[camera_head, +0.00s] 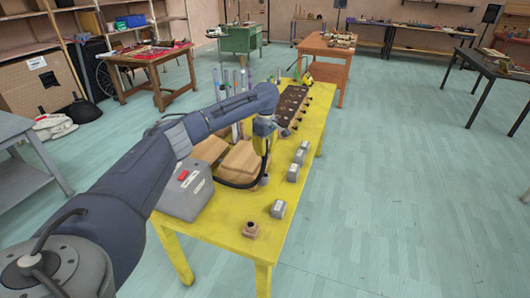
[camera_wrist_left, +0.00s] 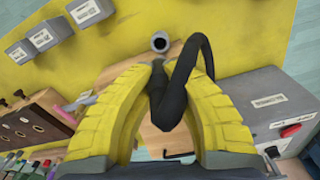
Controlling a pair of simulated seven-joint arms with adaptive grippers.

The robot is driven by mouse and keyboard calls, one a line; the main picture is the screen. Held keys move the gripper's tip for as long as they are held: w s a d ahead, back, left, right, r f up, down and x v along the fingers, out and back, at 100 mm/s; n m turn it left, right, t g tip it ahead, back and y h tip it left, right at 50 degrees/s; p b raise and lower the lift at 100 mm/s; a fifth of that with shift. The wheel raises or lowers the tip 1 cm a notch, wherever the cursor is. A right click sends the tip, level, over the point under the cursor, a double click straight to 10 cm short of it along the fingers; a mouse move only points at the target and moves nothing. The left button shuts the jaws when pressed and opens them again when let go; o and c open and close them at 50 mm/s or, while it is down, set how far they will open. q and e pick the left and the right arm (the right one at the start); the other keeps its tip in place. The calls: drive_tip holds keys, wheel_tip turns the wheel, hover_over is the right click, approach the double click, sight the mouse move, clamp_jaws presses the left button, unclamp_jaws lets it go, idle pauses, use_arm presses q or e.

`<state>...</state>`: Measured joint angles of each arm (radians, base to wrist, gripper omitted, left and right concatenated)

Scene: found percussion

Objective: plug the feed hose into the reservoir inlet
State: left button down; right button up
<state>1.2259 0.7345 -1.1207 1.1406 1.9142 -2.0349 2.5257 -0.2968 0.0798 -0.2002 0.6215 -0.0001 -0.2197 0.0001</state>
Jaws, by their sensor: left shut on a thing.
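The black feed hose (camera_head: 240,186) loops beside a wooden block on the yellow table. The hose then bends over toward a grey box. A short grey ring with a dark opening (camera_wrist_left: 160,42), which looks like the inlet, lies just beyond the fingertips. The hose end appears close to it but apart. My right gripper is not in view.
A grey box with a red switch (camera_head: 183,187) stands at the table's left edge. A small brown socket piece (camera_head: 250,230) sits near the front. Dark panels (camera_head: 291,100) and upright tubes (camera_head: 243,79) stand farther back.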

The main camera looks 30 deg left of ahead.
sight(265, 162)
use_arm(q)
drive_tip(key=shift+f, duration=2.8)
drive_tip(key=shift+f, duration=1.8)
drive_tip(key=c, duration=1.4)
unclamp_jaws()
drive_tip(key=shift+c, duration=0.2)
drive_tip(key=shift+r, duration=0.1)
wheel_tip(265, 162, up, 12)
drive_tip(key=shift+f, duration=0.1)
